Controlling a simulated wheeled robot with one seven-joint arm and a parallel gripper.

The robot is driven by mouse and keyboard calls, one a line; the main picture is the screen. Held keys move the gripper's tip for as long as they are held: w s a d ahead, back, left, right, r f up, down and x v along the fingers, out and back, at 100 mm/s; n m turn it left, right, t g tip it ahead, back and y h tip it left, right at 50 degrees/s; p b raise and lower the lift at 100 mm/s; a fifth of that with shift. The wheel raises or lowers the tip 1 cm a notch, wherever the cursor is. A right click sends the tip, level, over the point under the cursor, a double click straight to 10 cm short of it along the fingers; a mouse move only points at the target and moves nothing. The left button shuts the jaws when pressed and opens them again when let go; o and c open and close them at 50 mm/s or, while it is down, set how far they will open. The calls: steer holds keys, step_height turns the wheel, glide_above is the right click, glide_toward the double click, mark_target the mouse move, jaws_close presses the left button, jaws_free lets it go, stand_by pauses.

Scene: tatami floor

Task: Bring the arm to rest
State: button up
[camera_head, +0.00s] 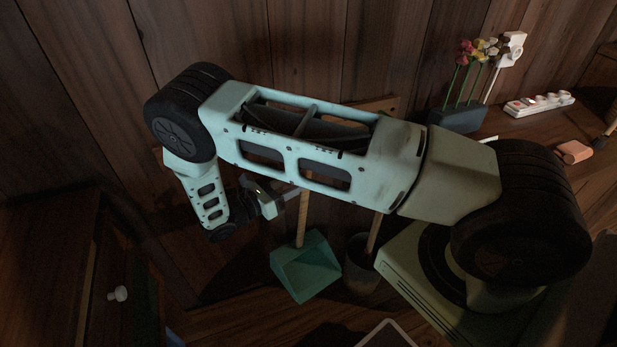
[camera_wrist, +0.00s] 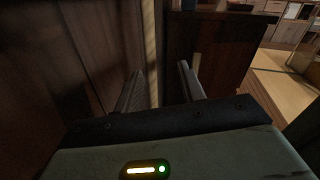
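My arm (camera_head: 300,145) stretches across the head view from the right, bends at the upper left and folds down and back. My gripper (camera_head: 300,200) is at its end, low in front of the plank wall, and points right in that view. In the wrist view, my gripper (camera_wrist: 161,70) has its two fingers apart with nothing held between them. A pale upright pole (camera_wrist: 150,45) shows beyond the fingers. In the head view the gripper is close to the wooden handle of a green dustpan (camera_head: 306,266); I cannot tell whether they touch.
A dark bucket (camera_head: 360,275) stands beside the dustpan. A planter with flowers (camera_head: 457,118), a power strip (camera_head: 540,104) and an orange-pink block (camera_head: 574,152) are at the right. A dark drawer unit with a white knob (camera_head: 118,293) is at lower left.

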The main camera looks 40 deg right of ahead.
steer(key=a+b, duration=0.1)
steer(key=a, duration=0.9)
steer(key=s+a+r+m+y+p, duration=0.2)
steer(key=s+r+y, duration=0.4)
steer(key=r, duration=0.5)
steer(key=s+a+r+m+y+p, duration=0.2)
steer(key=s+r+m+y+p, duration=0.3)
steer(key=s+r, duration=0.5)
steer(key=s+a+r+m+y+p, duration=0.3)
steer(key=s+r+y, duration=0.4)
steer(key=r, duration=0.5)
steer(key=s+m+p, duration=0.1)
steer(key=m, duration=0.1)
steer(key=shift+s+r+m+y, duration=0.3)
steer(key=shift+r, duration=0.05)
steer(key=shift+a, duration=0.15)
